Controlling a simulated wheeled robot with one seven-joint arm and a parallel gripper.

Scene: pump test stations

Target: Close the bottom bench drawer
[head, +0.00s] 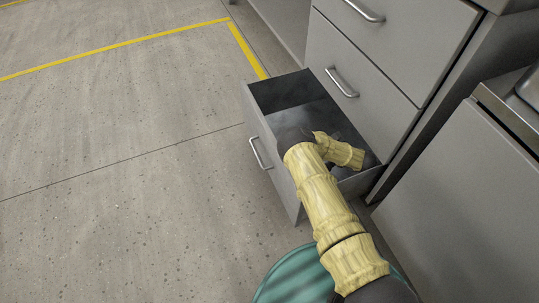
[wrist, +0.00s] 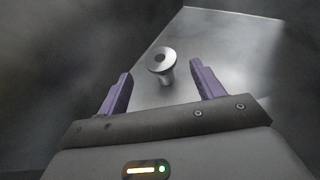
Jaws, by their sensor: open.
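The bottom bench drawer (head: 284,184) is pulled well out from the grey bench in the head view. Its front faces left and carries a bar handle (head: 257,153). The part of its inside that shows is dark and looks empty. My yellow-sleeved arm reaches over the drawer and bends toward its right side; my gripper is hidden there in the head view. In the wrist view my gripper (wrist: 161,70) is open, with two purple fingers apart. A round-headed metal piece (wrist: 162,60) stands between and beyond the fingers on a grey surface; I cannot tell whether they touch.
Two shut drawers (head: 345,62) with bar handles sit above the open one. A grey cabinet (head: 455,200) stands close on the right. A green round thing (head: 290,278) lies below my arm. The concrete floor (head: 120,150) at left is clear, with yellow lines.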

